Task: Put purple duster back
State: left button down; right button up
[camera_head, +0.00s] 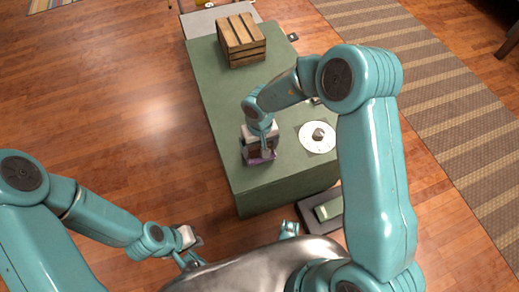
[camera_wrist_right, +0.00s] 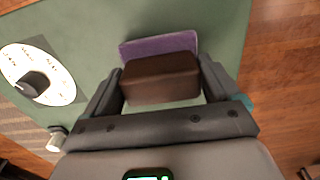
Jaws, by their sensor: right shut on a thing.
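The purple duster is a brown block (camera_wrist_right: 160,80) with a purple pad (camera_wrist_right: 158,45) along its far side in the right wrist view. My right gripper (camera_wrist_right: 158,70) is shut on the brown block, one finger on each side. In the head view the right gripper (camera_head: 262,150) is over the near left part of the green table (camera_head: 215,95), and the purple pad (camera_head: 262,160) shows under it. I cannot tell whether the pad touches the table. My left gripper (camera_head: 190,240) is low at the left, away from the table, and its jaws are too small to read.
A wooden crate (camera_head: 241,40) stands at the table's far end. A white disc (camera_head: 310,142) with a dark lump (camera_head: 318,134) lies right of the right gripper. A dark tray with a green block (camera_head: 328,210) is beyond the near right corner. Wooden floor is left; a striped rug is right.

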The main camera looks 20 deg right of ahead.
jog(key=shift+f, duration=0.45)
jog(key=shift+r, duration=0.1)
jog(key=o, duration=0.7)
jog(key=shift+c, duration=0.2)
pick_arm(q)
jog(key=shift+f, duration=0.15)
notch_tip(320, 180, up, 7)
jog(key=p, duration=0.6)
jog(key=shift+f+p, duration=0.2)
jog(key=shift+p, duration=0.2)
pick_arm(e)
notch_tip(320, 180, up, 12)
